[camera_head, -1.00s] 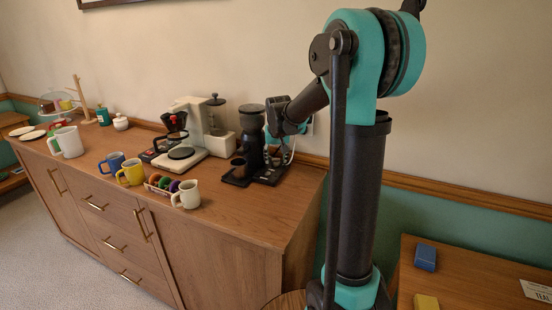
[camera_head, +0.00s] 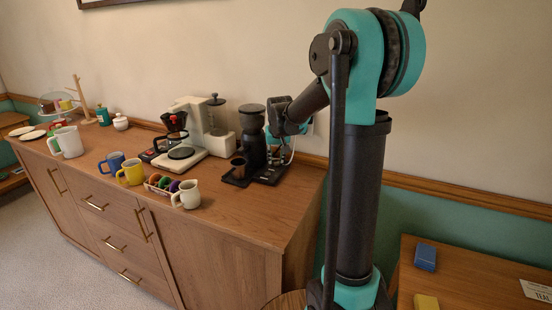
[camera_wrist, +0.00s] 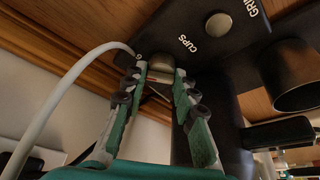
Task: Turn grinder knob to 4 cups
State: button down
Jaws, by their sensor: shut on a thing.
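The dark coffee grinder (camera_head: 252,147) stands on the wooden sideboard, right of the white coffee maker. In the wrist view its dark body (camera_wrist: 235,130) carries the label "CUPS" and a round metallic button (camera_wrist: 218,24) beside a partly cut-off label. A metallic knob (camera_wrist: 160,72) sits near "CUPS", between my fingers. My gripper (camera_wrist: 161,78) is shut on this knob, with one finger at each side. The knob's setting and the cup numbers cannot be read. In the head view my wrist partly hides the grinder's right side, and the knob is not discernible.
A pale cable (camera_wrist: 65,95) curves close to my left finger in the wrist view. The coffee maker (camera_head: 190,140), a cream jug (camera_head: 187,195) and several mugs stand on the sideboard (camera_head: 240,215). Its front right surface is clear.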

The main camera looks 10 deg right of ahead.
jog(key=n+y, duration=0.1)
jog(key=n, duration=0.2)
jog(key=shift+d, duration=0.15)
jog(key=shift+n+g+y, duration=0.2)
jog(key=shift+n+y, duration=0.3)
jog(key=shift+n, duration=0.8)
jog(key=shift+n+g+y, duration=0.2)
jog(key=shift+n+y, duration=0.3)
jog(key=shift+n, duration=0.8)
jog(key=c, duration=1.2)
grip_release()
jog(key=shift+r, duration=0.15)
jog(key=v, duration=1.1)
jog(key=shift+d+r, duration=0.1)
jog(key=shift+r, duration=0.3)
